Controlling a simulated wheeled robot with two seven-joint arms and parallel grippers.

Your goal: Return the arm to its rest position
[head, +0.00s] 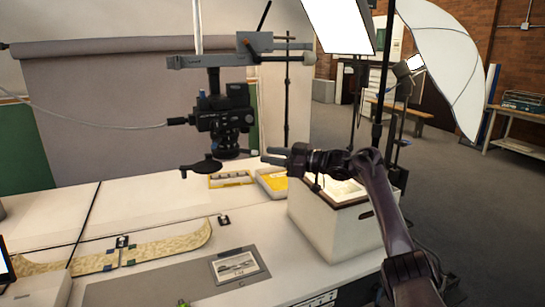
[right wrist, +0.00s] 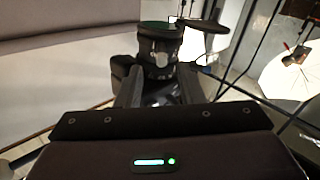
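My right arm comes in from the lower right and reaches up and left, passing over the right side of the white archival box (head: 335,238). My right gripper (head: 268,156) is raised over the table, just right of and below the black camera (head: 225,108). My left gripper is not seen.
The white table holds a grey board (head: 195,296) with a photograph (head: 239,266), a curved tan strip (head: 165,246) and yellow trays (head: 232,180). A dark disc on an arm (head: 203,164) hangs below the camera. A white umbrella (head: 440,65) and light stands rise behind my right arm.

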